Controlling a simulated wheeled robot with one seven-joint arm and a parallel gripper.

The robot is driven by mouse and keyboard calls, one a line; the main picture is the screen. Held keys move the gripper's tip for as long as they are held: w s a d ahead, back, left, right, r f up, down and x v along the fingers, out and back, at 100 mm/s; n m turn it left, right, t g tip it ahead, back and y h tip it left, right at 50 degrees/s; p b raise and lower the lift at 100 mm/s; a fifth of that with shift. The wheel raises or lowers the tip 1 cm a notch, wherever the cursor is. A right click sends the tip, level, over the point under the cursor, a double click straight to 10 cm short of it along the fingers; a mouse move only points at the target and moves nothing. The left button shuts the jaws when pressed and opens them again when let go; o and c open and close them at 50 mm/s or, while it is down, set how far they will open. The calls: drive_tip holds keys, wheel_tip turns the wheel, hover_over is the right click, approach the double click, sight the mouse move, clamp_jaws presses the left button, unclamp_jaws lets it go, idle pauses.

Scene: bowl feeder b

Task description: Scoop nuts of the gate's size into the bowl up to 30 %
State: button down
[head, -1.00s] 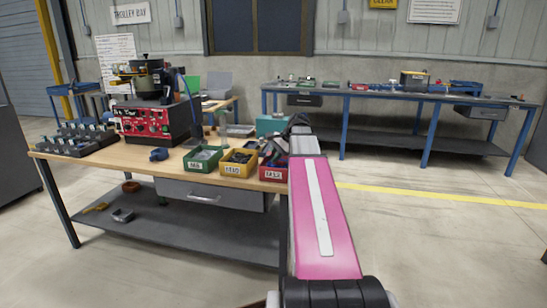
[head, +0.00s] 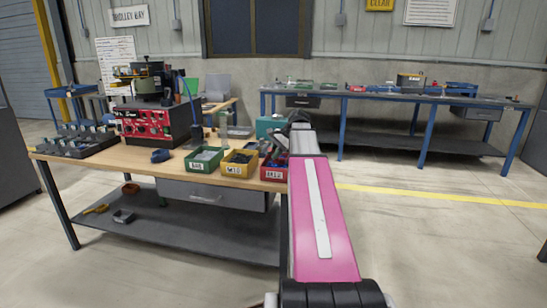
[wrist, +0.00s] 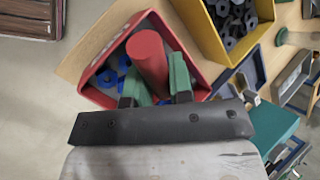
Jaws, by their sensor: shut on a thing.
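My gripper (wrist: 157,85) has green finger pads shut on a red cylinder (wrist: 148,58) that looks like a handle. Its far end is hidden, so I cannot tell if a scoop is on it. The gripper is over the red bin (wrist: 95,94), which holds blue nuts (wrist: 107,78). In the head view the red bin (head: 274,174) is partly hidden by my arm. Left of it stand the yellow bin (head: 238,171) with dark nuts and the green bin (head: 203,166) with grey pieces. The feeder bowl (head: 148,82) stands on the red control box (head: 146,122). The gate's size is unreadable.
The bins line the front right of the wooden workbench (head: 95,161). A blue object (head: 160,155) lies left of the green bin, and a dark rack (head: 78,140) stands at the left end. A teal box (head: 268,126) is behind the bins. Open floor lies to the right.

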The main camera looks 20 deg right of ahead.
drive_tip(key=shift+r, duration=1.9)
drive_tip(key=shift+n+t+h, duration=0.3)
drive_tip(key=shift+t+h, duration=0.2)
drive_tip(key=shift+h, duration=0.1)
drive_tip(key=shift+s+a+r, duration=0.1)
drive_tip(key=shift+r, duration=0.65)
drive_tip(key=shift+s+a+r, duration=0.15)
drive_tip(key=shift+r, duration=0.65)
drive_tip(key=shift+s+a+r, duration=0.1)
drive_tip(key=shift+r, duration=0.65)
drive_tip(key=shift+s, duration=0.1)
